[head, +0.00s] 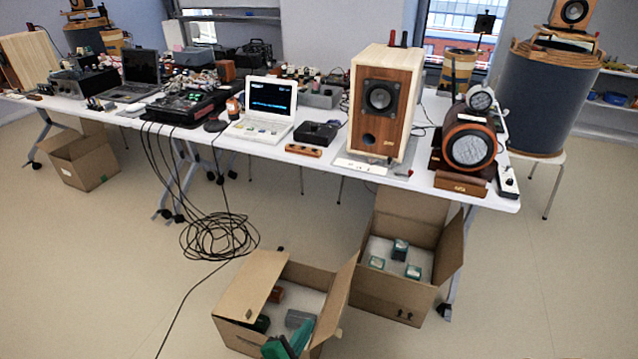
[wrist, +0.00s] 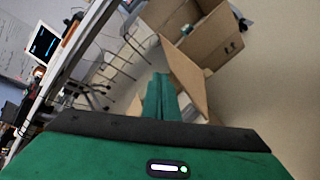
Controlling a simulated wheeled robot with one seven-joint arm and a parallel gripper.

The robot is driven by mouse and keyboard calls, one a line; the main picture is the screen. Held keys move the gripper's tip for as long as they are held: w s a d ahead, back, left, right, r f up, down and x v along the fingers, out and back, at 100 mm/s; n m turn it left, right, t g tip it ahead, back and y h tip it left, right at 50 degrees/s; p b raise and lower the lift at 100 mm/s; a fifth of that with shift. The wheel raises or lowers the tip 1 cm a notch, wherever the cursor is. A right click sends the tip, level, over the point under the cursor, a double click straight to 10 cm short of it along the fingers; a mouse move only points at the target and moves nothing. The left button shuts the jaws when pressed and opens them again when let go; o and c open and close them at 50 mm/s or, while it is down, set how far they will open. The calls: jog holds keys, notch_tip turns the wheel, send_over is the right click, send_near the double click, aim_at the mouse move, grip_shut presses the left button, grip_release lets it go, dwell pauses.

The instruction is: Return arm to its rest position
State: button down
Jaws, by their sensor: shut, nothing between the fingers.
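My gripper (head: 287,345) shows as a green shape at the bottom edge of the head view, in front of the near open cardboard box (head: 238,335). I cannot tell from the head view whether it touches the box. In the wrist view the green fingers of my gripper (wrist: 158,88) are together with nothing between them. They point toward a cardboard flap (wrist: 185,75). Most of my arm is out of view.
A second open box (head: 385,295) with small teal-labelled items stands right of the near one, by the white table (head: 340,180). The table carries a wooden speaker (head: 380,110), a white laptop (head: 265,108) and other gear. Coiled black cables (head: 218,237) lie on the floor. The right floor is clear.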

jog(key=w+d+r+m+g+h, duration=0.4)
jog(key=w+d+r+m+g, duration=0.4)
jog(key=d+r, duration=0.5)
jog(key=d+r+m+g+y, duration=0.1)
jog(key=d+r+m+g, duration=0.1)
jog(key=d+r+m, duration=0.45)
jog(key=d+r+m+g+y, duration=0.15)
jog(key=d+r, duration=0.25)
jog(key=d, duration=0.5)
jog(key=s+d+r+m+g+y, duration=0.35)
jog(key=s+d+r+m, duration=0.25)
jog(key=s+d+r, duration=0.45)
jog(key=s+d+r+m+t+y, duration=0.1)
jog(key=s+d+r+m, duration=0.1)
jog(key=s, duration=0.4)
jog(key=s+d+r+m+t+y, duration=0.1)
jog(key=s+d+r+m+y, duration=0.1)
jog(key=s, duration=0.4)
jog(key=shift+s+d+r+m+y, duration=0.35)
jog(key=shift+d+m, duration=0.25)
jog(key=shift+d, duration=0.2)
jog(key=shift+s, duration=0.15)
